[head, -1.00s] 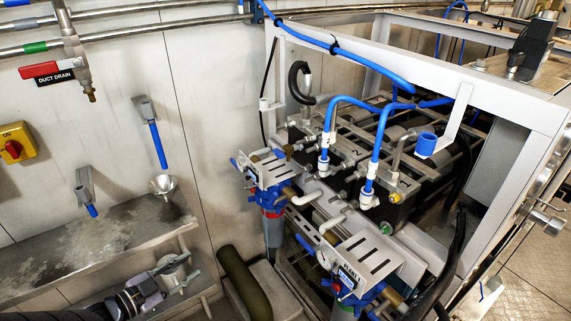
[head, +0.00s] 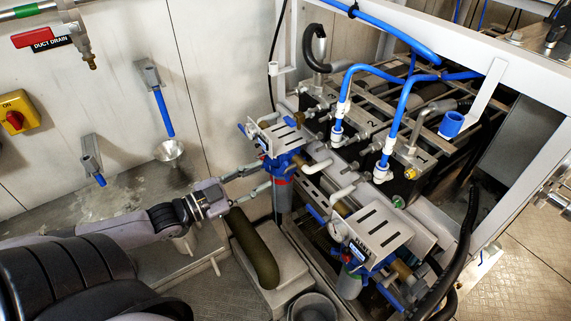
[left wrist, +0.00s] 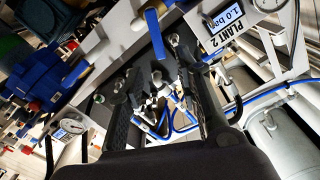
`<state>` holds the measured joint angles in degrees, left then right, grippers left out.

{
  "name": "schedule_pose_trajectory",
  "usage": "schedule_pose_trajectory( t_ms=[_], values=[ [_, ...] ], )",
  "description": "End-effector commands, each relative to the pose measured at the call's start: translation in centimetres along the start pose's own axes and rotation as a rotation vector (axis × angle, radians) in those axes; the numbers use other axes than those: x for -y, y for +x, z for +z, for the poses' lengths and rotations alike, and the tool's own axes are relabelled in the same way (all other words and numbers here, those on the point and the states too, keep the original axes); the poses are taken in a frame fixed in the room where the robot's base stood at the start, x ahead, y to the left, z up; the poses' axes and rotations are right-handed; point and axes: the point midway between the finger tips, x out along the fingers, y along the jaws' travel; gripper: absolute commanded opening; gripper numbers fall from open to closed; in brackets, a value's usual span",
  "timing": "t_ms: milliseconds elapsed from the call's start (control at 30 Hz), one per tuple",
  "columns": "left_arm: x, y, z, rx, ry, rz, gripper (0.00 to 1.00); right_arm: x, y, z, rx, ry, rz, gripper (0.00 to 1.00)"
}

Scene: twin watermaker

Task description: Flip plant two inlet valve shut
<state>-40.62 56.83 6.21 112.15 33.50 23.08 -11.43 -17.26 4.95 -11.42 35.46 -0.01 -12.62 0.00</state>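In the left wrist view a plate labelled PLANT 2 (left wrist: 222,32) shows at upper right with a gauge beside it. A blue lever handle (left wrist: 157,34) stands just past my left gripper (left wrist: 160,78), whose two dark fingers are spread with no object clearly held between them. In the head view my left gripper (head: 262,178) is beside the rear blue filter unit (head: 281,160), its fingers apart. A blue lever (head: 242,129) shows at that unit's left edge. I cannot tell whether the fingers touch anything. My right gripper is not in view.
The front unit's plate, apparently PLANT 1 (head: 373,230), has blue levers nearby. A white frame (head: 455,45) encloses the pipework at right.

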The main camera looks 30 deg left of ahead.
Motion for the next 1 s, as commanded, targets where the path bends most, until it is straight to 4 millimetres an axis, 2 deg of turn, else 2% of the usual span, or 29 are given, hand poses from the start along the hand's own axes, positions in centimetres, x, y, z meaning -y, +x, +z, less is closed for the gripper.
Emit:
schedule_pose_trajectory(
  t_ms=[267, 500, 733, 1000],
  values=[
    [0.1, 3.9, -0.1, -0.004, 0.002, -0.003, 0.32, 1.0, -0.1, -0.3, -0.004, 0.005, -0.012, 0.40],
    [0.1, 6.8, -0.1, -0.003, 0.000, -0.002, 0.32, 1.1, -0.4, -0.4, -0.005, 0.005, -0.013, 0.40],
    [0.0, 8.3, 0.0, -0.001, 0.000, 0.000, 0.32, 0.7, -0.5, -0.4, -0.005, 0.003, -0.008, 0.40],
    [0.0, 8.6, 0.0, 0.001, 0.000, 0.001, 0.32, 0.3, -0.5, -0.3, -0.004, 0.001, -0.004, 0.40]
  ],
)
